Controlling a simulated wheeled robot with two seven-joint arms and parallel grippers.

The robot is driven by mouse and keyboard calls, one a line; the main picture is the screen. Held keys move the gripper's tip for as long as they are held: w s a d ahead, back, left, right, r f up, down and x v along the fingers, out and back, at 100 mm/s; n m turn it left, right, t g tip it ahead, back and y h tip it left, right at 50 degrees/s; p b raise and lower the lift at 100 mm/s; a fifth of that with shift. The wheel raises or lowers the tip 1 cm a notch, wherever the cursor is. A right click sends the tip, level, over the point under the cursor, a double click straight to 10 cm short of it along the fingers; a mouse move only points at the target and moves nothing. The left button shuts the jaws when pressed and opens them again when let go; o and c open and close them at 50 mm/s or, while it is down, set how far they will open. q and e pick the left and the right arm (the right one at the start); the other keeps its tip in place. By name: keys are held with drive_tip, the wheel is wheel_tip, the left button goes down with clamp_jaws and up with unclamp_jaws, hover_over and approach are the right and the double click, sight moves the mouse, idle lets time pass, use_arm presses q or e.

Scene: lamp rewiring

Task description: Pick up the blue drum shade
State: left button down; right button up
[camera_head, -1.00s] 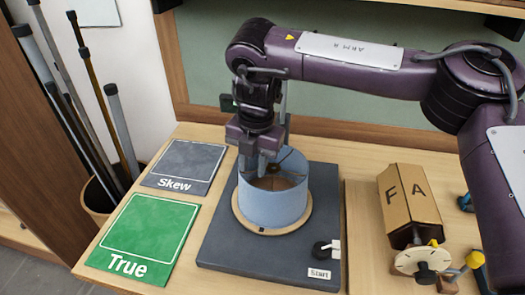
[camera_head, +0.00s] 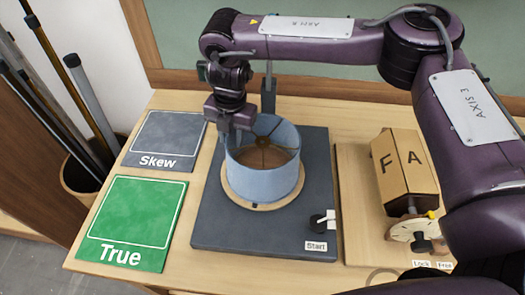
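The blue drum shade (camera_head: 264,178) stands upright and open-topped on a round wooden disc (camera_head: 262,205), which sits on a dark base plate (camera_head: 215,235) with a Start label. Spokes show inside the shade. My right gripper (camera_head: 234,133) points down at the shade's far-left rim, its tips close to the wall. I cannot tell whether they touch it, or how wide the fingers are apart. My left gripper is not in view.
A grey Skew mat (camera_head: 160,136) and a green True mat (camera_head: 134,216) lie to the left. A lever switch (camera_head: 322,222) is at the plate's front right. A lettered wooden block (camera_head: 402,165) with a dial (camera_head: 412,228) stands to the right. A dark post (camera_head: 268,88) rises behind the shade.

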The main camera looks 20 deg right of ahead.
drive_tip(key=shift+f, duration=0.1)
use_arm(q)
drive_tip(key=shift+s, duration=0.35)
use_arm(e)
clamp_jaws()
